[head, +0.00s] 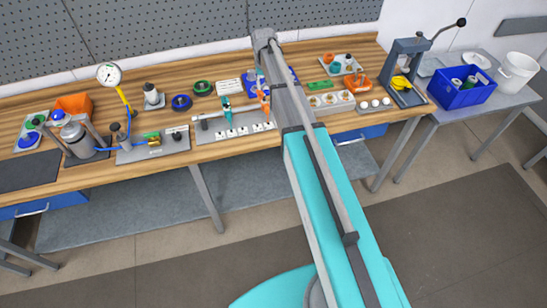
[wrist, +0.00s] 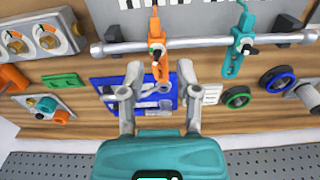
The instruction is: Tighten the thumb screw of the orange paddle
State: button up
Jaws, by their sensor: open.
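The orange paddle (wrist: 156,28) hangs on a horizontal steel rod (wrist: 200,43) in the wrist view. A small dark knob, likely its thumb screw (wrist: 157,50), shows at the rod. My gripper (wrist: 154,80) is open and empty, its two fingers below and to either side of the orange paddle's lower end in the picture, with no contact visible. A teal paddle (wrist: 236,55) sits on the same rod to the right, with its own dark screw. In the head view the orange paddle (head: 263,92) shows beside my arm, which hides much of the gripper.
A blue tray with tools (wrist: 108,100) lies behind the fingers. Green (wrist: 236,98) and blue (wrist: 278,80) rings lie to the right. A dial panel (wrist: 44,37) and a green block (wrist: 64,80) are at left. A dial gauge (head: 109,74) stands farther left on the bench.

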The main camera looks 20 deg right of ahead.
jog(key=s+a+f+b, duration=0.1)
jog(key=s+f+b, duration=0.3)
jog(key=s, duration=0.4)
jog(key=s+a+f+n+b, duration=0.1)
jog(key=s+f+b, duration=0.3)
jog(key=s, duration=0.4)
jog(key=s+a+f+b, duration=0.1)
jog(key=s+f+b, duration=0.3)
jog(key=s, duration=0.4)
jog(key=shift+f, duration=0.3)
jog(key=shift+s, duration=0.1)
jog(key=o, duration=0.3)
jog(key=shift+o, duration=1)
jog(key=shift+w+r+n, duration=0.25)
jog(key=shift+w+n, duration=0.05)
jog(key=shift+w, duration=0.1)
notch_tip(320, 180, up, 15)
jog(key=n+p, duration=1.1)
jog(key=p, duration=0.5)
send_over(264, 98)
jog(key=w, duration=0.1)
jog(key=shift+w+d+r, duration=0.1)
jog(key=shift+d, duration=0.1)
jog(key=shift+f+b, duration=0.2)
jog(key=shift+b, duration=0.25)
notch_tip(264, 98, down, 13)
jog(key=b, duration=1.3)
jog(key=shift+f, duration=0.2)
